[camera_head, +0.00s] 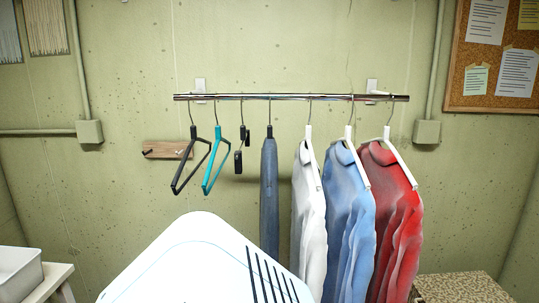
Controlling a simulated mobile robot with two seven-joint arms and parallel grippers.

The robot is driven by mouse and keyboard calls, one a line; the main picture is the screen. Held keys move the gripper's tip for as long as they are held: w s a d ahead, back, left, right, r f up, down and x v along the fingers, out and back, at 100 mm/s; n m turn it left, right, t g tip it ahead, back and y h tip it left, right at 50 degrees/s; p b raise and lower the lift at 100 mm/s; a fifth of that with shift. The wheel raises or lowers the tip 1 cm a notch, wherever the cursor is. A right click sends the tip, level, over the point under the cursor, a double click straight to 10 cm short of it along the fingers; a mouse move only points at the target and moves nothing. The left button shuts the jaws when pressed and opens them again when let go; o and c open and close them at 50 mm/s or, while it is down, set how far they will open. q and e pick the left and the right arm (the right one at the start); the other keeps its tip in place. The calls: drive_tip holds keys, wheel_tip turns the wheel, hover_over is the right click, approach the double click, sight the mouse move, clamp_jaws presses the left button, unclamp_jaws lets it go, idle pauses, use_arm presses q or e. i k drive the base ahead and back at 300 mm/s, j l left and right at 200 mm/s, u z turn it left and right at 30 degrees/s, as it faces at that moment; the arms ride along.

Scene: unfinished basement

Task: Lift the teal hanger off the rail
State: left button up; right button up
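The teal hanger (217,160) hangs empty by its hook on the metal rail (255,97). It is second from the left. A black hanger (191,163) hangs close beside it on the left, and a small black clip hanger (241,146) hangs on its right. The rail is fixed to the wall by two pale brackets. Neither of my grippers is in view.
Dark trousers (269,195), a white shirt (308,205), a blue shirt (347,215) and a red shirt (393,220) fill the rail's right part. A wooden peg board (167,150) is on the wall at left. A white bin (18,272) stands at lower left.

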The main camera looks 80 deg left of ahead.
sight(218, 137)
drive_tip(key=u, duration=3)
drive_tip(key=i+j+z, duration=0.1)
drive_tip(key=i+z, duration=0.15)
drive_tip(key=z, duration=0.2)
drive_tip(key=i+j+z, duration=0.2)
drive_tip(key=z, duration=0.25)
drive_tip(key=i+j+z, duration=0.2)
drive_tip(key=z, duration=0.2)
